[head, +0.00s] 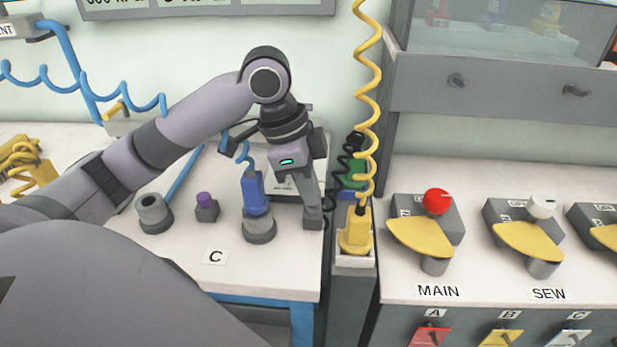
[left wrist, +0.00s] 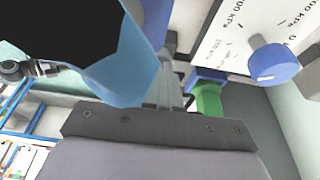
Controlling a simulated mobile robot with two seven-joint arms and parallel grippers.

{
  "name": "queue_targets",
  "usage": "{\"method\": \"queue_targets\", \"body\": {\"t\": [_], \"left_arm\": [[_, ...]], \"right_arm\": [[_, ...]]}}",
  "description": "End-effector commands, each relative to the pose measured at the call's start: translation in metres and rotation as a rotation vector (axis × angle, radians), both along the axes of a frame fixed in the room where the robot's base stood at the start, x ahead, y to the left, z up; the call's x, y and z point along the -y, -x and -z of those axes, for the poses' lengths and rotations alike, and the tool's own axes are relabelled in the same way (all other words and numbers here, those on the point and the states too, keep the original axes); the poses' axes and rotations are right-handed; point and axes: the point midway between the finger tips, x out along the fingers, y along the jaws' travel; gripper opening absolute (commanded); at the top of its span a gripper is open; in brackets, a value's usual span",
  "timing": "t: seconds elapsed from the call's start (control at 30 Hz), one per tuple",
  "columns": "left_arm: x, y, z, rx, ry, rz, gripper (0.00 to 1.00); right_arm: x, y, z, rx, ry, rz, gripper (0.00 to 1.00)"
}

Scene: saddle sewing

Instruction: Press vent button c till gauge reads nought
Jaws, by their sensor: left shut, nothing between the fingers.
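A small grey box with a purple button (head: 206,200) stands on the white bench behind the C label (head: 215,257). My left gripper (head: 312,218) is shut and empty, pointing down at the bench's right side. It is right of the purple button, with a blue plug (head: 253,192) in a grey socket between them. A display panel (head: 205,5) with kPa figures is cut off at the top, so its reading is unclear. A white panel (left wrist: 225,40) with kPa markings and a blue knob (left wrist: 272,60) shows in the left wrist view. My right gripper is not in view.
An empty grey socket (head: 154,214) stands left of the purple button. A yellow plug (head: 356,232) on a coiled yellow hose (head: 367,100) stands right of my gripper. MAIN (head: 438,203) and SEW (head: 542,207) controls sit farther right. The bench front around the C label is clear.

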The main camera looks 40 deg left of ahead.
Motion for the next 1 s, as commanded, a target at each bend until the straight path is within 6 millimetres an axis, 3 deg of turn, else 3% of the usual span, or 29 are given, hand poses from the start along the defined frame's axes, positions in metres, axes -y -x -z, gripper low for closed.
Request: {"method": "queue_targets", "body": {"t": [0.33,0.57,1.0], "left_arm": [[0.0,0.0,0.001,-0.002,-0.001,-0.001,0.0],[0.0,0.001,0.017,-0.006,-0.002,0.0,0.0],[0.0,0.002,0.023,-0.013,-0.003,0.002,0.0]], "right_arm": [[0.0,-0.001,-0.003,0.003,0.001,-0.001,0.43],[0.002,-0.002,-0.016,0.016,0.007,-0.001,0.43],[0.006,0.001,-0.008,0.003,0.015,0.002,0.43]]}}
